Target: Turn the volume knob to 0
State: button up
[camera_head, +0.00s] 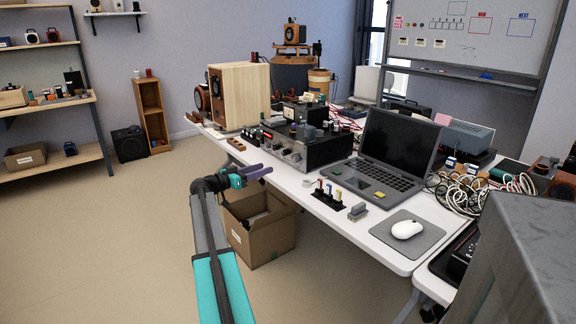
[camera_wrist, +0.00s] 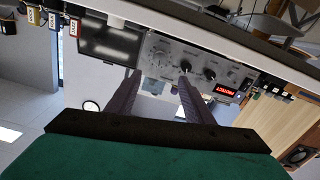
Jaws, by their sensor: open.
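The amplifier (camera_head: 322,152), a dark box with a silver front panel, sits on the white table in the head view. Its front panel (camera_wrist: 165,52) shows upside down in the wrist view, with two large black knobs, the first knob (camera_wrist: 187,66) and the second knob (camera_wrist: 209,74), and several small ones. I cannot read which is the volume knob or where it points. My gripper (camera_head: 262,170) is open and empty in front of the table edge, apart from the panel. In the wrist view its purple fingers (camera_wrist: 159,75) are spread, one tip near the first knob.
A red lit display (camera_wrist: 229,90) is on the panel. An open laptop (camera_head: 385,165) is right of the amplifier, and a wooden speaker (camera_head: 243,95) is to its left. Small switches (camera_head: 328,193) lie near the table edge. A cardboard box (camera_head: 265,235) stands on the floor below my gripper.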

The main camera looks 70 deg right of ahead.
aim_at(293, 159)
dwell(0.3)
jog(key=x, duration=1.3)
jog(key=shift+s+d, duration=0.15)
jog(key=shift+d, duration=0.2)
jog(key=c, duration=1)
jog(key=shift+a+f, duration=0.1)
jog(key=shift+a, duration=0.1)
jog(key=shift+c, duration=0.2)
jog(key=shift+d, duration=0.2)
